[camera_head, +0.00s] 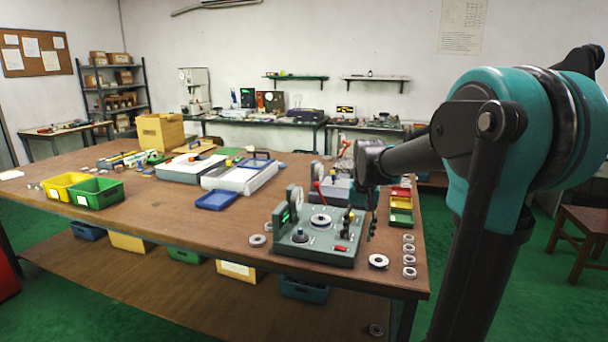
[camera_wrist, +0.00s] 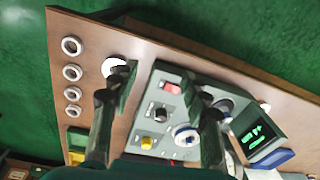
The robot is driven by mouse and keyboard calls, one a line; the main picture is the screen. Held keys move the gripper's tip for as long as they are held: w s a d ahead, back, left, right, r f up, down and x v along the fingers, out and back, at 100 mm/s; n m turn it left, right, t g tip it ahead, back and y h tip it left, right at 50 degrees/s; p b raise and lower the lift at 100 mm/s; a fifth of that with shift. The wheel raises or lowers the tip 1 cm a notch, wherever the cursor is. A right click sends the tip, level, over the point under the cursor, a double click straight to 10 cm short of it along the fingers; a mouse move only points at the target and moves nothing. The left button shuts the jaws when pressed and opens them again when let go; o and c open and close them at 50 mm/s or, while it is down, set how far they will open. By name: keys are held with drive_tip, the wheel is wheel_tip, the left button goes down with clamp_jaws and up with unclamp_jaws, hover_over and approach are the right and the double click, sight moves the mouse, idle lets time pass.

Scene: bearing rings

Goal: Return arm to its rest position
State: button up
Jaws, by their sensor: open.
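My gripper (camera_head: 361,228) hangs from the arm over the right part of the green test fixture (camera_head: 310,255). In the wrist view my gripper (camera_wrist: 158,88) has its two fingers wide apart, with nothing held between them. The fixture (camera_wrist: 172,97) lies beneath, with its red switch, knobs, a ring on its post and a lit green display. A bearing ring (camera_head: 378,261) lies on the table right of the fixture; in the wrist view the left finger partly covers this bright ring (camera_wrist: 113,64).
Several rings (camera_head: 408,249) line the table's right edge. Yellow (camera_head: 62,187) and green (camera_head: 97,194) bins and white-topped boxes (camera_head: 240,178) occupy the left and back. The table front-centre (camera_head: 190,225) is clear.

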drive_tip(key=s+d+f+n+t, duration=0.1)
drive_tip(key=s+f, duration=0.6)
drive_tip(key=s, duration=0.2)
drive_tip(key=s+d+f+n+t, duration=0.1)
drive_tip(key=s+d+f+t, duration=0.1)
drive_tip(key=s+f, duration=0.6)
drive_tip(key=shift+s+f+t, duration=0.25)
drive_tip(key=shift+s+t, duration=0.05)
drive_tip(key=shift+s, duration=0.9)
drive_tip(key=shift+o, duration=0.4)
drive_tip(key=shift+a, duration=0.1)
